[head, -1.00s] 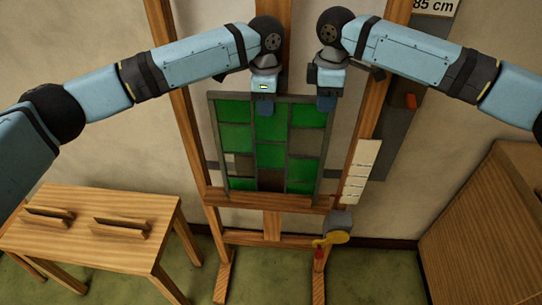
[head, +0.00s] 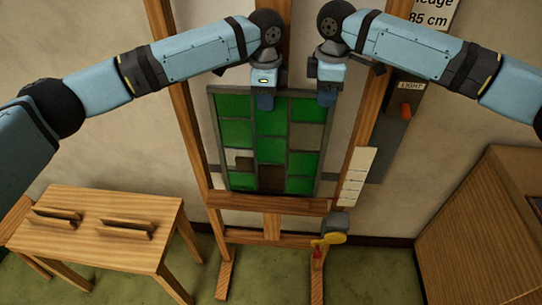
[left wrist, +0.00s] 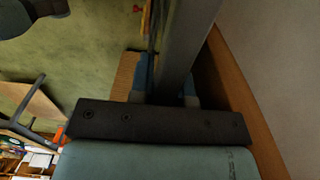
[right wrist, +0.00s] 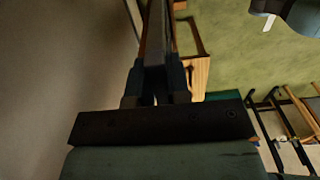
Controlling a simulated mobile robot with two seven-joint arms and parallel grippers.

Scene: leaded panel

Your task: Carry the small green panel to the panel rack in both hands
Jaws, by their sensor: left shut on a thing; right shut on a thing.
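The small green panel (head: 236,134), a grey-framed grid of green, brownish and clear-looking panes, stands nearly upright in front of the wooden easel (head: 195,140). Its lower edge is at the easel's ledge (head: 300,203); I cannot tell if it touches. My left gripper (head: 265,103) is shut on the panel's top edge near the middle. My right gripper (head: 327,98) is shut on the top right corner. In both wrist views a grey frame bar (left wrist: 185,45) (right wrist: 154,50) runs between the fingers. A low wooden stand with two slotted rails (head: 125,228), likely the panel rack, is at lower left.
A yellow and grey crank (head: 333,237) sits below the ledge at right. A paper strip (head: 357,175) hangs on the easel's right leg. A wooden cabinet (head: 490,220) stands at right. Green floor is clear between the stand and the easel.

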